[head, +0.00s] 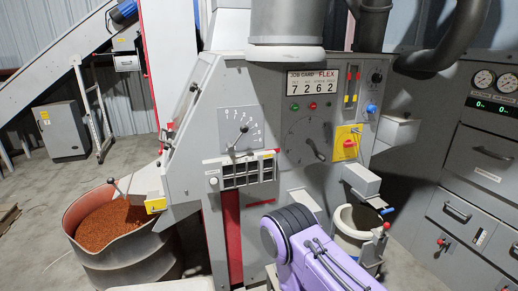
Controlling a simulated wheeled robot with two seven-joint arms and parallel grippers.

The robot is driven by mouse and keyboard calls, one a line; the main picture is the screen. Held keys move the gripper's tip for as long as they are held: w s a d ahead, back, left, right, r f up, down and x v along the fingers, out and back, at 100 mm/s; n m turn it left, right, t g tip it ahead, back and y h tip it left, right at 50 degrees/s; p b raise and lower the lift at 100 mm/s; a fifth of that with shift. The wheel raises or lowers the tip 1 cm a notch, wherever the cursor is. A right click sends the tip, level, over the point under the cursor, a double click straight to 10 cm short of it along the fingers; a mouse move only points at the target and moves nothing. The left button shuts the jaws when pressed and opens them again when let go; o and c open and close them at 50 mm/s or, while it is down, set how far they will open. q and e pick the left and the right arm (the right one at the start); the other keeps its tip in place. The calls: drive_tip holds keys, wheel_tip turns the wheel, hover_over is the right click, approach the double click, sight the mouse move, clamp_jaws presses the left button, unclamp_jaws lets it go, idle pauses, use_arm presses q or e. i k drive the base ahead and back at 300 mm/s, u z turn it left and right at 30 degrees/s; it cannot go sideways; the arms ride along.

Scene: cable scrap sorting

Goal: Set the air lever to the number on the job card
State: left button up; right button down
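The job card (312,84) is on the grey machine's front panel. It reads FLEX and the digits 7 2 6 2; the small labels over the digits are too small to read surely. A square plate (228,118) to its lower left has a numbered arc from 0 to about 6. A thin lever (239,135) on that plate has a dark knob and tilts to the upper right. A round dial (297,128) with a dark handle (318,154) sits below the card. I cannot read which is marked air. Neither gripper shows; a purple arm of mine rises at bottom centre.
A yellow plate with a red knob (349,144) and two sliders (351,86) are right of the dial. A drum of orange granules (115,227) stands at left, a white bucket (352,222) at lower right. A grey cabinet (478,155) bounds the right.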

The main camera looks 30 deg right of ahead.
sight(244, 128)
drive_tip(key=z, duration=0.6)
drive_tip(key=i, duration=1.15)
drive_tip(key=u, duration=0.3)
